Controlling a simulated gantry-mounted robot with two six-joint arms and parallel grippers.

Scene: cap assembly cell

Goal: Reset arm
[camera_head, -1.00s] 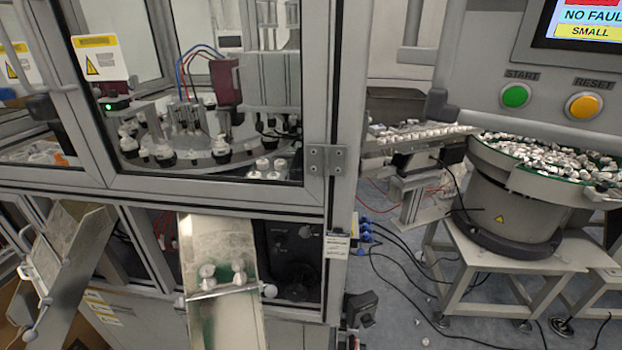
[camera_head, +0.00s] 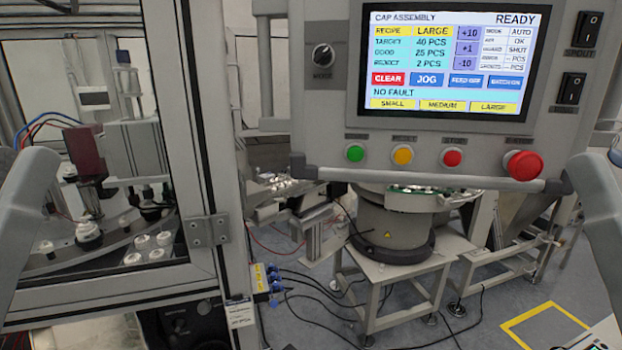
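A grey link of my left arm (camera_head: 24,225) rises along the left edge of the head view. A grey link of my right arm (camera_head: 600,205) shows at the right edge. The fingers of both grippers are out of sight, so I see nothing held. The control panel screen (camera_head: 455,60) reads "CAP ASSEMBLY", "READY", recipe "LARGE" and "NO FAULT". Below it are a green button (camera_head: 355,153), a yellow button (camera_head: 402,155), a red button (camera_head: 452,158) and a larger red mushroom button (camera_head: 523,165).
A framed machine enclosure (camera_head: 205,150) with caps inside stands at the left. A grey handle bar (camera_head: 430,174) crosses below the panel. The feeder bowl (camera_head: 390,228) stands on a table behind it. Cables (camera_head: 300,290) lie on the floor.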

